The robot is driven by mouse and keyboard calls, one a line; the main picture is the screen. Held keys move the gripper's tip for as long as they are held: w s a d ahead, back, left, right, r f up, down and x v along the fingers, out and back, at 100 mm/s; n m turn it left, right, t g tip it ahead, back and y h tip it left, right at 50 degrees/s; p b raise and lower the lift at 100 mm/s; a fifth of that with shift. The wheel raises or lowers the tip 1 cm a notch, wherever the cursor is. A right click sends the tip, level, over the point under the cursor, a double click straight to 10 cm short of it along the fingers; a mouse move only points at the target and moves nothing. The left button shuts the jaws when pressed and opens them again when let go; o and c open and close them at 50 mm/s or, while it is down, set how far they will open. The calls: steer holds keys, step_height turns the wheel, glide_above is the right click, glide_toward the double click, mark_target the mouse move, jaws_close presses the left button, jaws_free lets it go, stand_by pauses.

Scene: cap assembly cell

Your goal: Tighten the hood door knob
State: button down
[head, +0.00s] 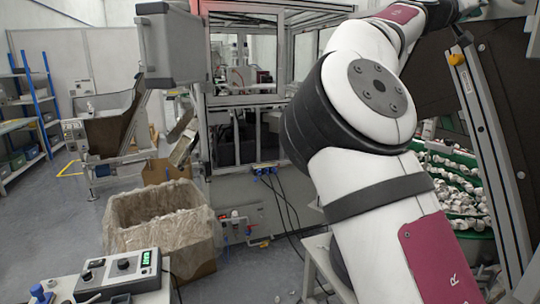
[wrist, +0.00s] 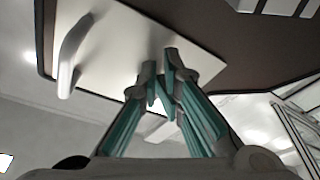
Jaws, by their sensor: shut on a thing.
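In the wrist view my gripper (wrist: 161,78) has teal fingers, and its grey tips are close together at a pale plate (wrist: 120,40). The tips are shut on the hood door knob, which they mostly hide. The plate has a pale curved handle (wrist: 72,55) at its left and lies against a dark brown panel (wrist: 240,60). In the head view the hood's metal frame (head: 490,140) slants down at the right, with a small orange-yellow fitting (head: 457,59) near its top. My arm reaches to the top right; the fingertips are not clear there.
Green trays of white caps (head: 455,190) lie behind the frame at the right. A lined cardboard box (head: 160,215) stands left of centre. A control box (head: 118,270) sits on a table at the front left. Grey floor is open at the left. Cables hang beside the machine.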

steer(key=shift+d, duration=0.1)
steer(key=shift+f+b, duration=0.4)
steer(key=shift+b, duration=0.05)
steer(key=r+v, duration=0.1)
steer(key=v, duration=0.5)
steer(key=shift+w+a+r, duration=0.15)
steer(key=shift+w+a, duration=0.05)
steer(key=shift+a, duration=0.05)
